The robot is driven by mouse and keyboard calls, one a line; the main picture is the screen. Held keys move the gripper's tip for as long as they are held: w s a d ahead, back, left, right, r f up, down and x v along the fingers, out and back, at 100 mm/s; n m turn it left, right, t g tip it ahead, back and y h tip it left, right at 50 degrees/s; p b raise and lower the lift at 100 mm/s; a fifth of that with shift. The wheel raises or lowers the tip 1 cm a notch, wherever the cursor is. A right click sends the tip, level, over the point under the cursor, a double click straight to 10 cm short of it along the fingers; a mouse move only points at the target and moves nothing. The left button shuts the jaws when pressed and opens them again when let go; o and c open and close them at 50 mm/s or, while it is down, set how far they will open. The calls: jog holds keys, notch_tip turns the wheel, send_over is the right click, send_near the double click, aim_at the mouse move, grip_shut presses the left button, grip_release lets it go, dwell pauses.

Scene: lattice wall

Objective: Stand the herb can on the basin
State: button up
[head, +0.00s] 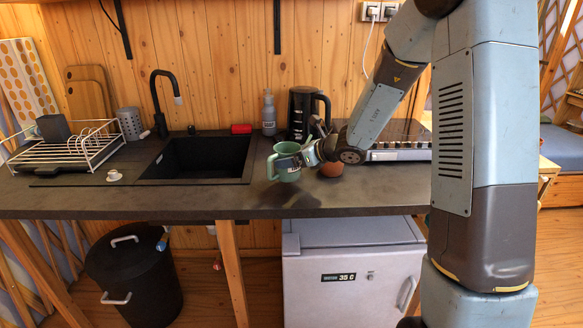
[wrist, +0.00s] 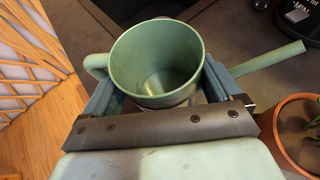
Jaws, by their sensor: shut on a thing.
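The herb can (head: 286,166) is a small green can with a side handle and a thin spout. It is upright over the dark counter, right of the basin, and also shows in the wrist view (wrist: 155,65), open top facing the camera and empty inside. My gripper (head: 303,157) is shut on the can, its fingers on either side of the body, handle left and spout right in the wrist view.
A terracotta plant pot (wrist: 297,103) stands close beside the can, on the spout side. A black kettle (head: 303,112) and a bottle (head: 268,114) stand behind. A black tap (head: 157,100) rises behind the basin. A dish rack (head: 72,148) and small white cup (head: 114,175) are left.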

jog(key=shift+w+f, duration=0.2)
jog(key=shift+f, duration=1.6)
jog(key=shift+f, duration=0.15)
jog(key=o, duration=0.9)
